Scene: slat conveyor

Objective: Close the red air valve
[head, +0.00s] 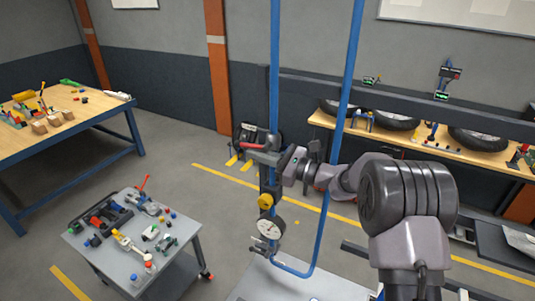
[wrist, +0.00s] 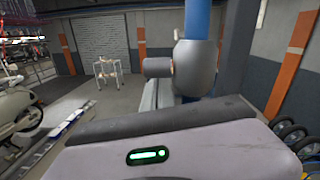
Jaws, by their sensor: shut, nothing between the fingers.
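The red air valve's lever (head: 257,148) shows in the head view on the left blue upright pipe, sticking out to the left, roughly level and across the pipe. My gripper (head: 280,159) is at the pipe, just right of and slightly below the lever. It is shut and holds nothing; its fingertips are small and dark here, so I cannot tell whether they touch the valve. In the wrist view a grey rounded fitting (wrist: 195,66) on the blue pipe (wrist: 198,18) stands close beyond my gripper's housing; the red lever is not visible there.
Below the valve are a yellow round part (head: 265,200) and a white-faced gauge (head: 269,228). The second blue pipe (head: 345,85) rises right of it, near my arm. A grey tool cart (head: 185,235) stands at left; a workbench (head: 85,107) stands farther left. Open floor lies between.

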